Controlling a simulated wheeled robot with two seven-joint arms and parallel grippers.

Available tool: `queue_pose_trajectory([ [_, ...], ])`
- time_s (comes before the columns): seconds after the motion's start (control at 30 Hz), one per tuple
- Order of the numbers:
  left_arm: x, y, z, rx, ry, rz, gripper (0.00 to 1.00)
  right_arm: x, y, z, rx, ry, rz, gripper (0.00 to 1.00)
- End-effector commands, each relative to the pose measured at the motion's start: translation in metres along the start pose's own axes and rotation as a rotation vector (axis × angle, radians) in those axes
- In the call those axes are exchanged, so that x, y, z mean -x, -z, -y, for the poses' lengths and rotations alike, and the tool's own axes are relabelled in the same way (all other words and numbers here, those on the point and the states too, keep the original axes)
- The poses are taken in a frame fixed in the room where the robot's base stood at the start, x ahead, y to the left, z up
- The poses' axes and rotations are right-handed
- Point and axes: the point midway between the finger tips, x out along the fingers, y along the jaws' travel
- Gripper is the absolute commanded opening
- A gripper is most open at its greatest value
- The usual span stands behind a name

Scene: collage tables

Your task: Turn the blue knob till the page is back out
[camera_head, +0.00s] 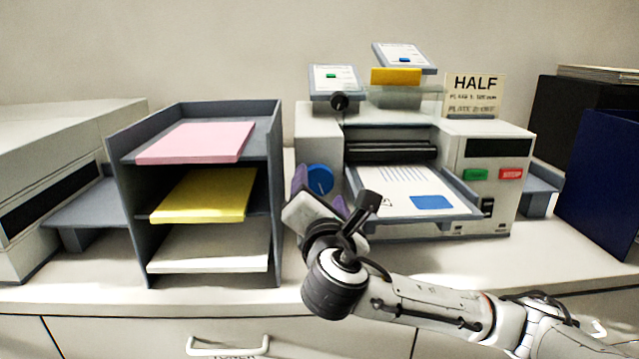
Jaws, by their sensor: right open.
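The blue knob (320,179) is a round dial on the left side of the white machine (513,200). A page (399,188) with printed lines and a blue block lies on the machine's grey front tray (445,211), below the dark rollers (390,151). My right gripper (316,190) is open, its purple-tinted fingers just in front of and below the knob. The gripper partly covers the knob's lower edge; I cannot tell whether the fingers touch it. My left gripper is not in view.
A grey shelf unit (125,215) with pink, yellow and white paper stands close to the left of my right gripper. A blue binder (608,185) is at the right. The counter front is clear.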

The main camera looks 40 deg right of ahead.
Motion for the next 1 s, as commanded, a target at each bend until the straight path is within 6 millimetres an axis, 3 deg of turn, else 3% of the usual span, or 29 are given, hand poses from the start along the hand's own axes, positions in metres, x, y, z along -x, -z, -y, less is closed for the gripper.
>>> queue_pose_trajectory([
  [0.2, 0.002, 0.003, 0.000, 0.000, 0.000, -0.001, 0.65, -0.021, -0.001, -0.001, 0.000, 0.000, 0.001, 0.65],
  [0.5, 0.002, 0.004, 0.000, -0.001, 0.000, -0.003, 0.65, -0.024, 0.000, 0.000, -0.001, -0.001, 0.000, 0.65],
  [0.77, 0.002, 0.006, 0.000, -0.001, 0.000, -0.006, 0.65, -0.023, 0.000, 0.000, -0.001, -0.001, 0.000, 0.24],
  [1.0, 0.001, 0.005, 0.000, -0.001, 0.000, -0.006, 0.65, -0.023, 0.001, 0.000, -0.020, -0.001, -0.001, 0.24],
])
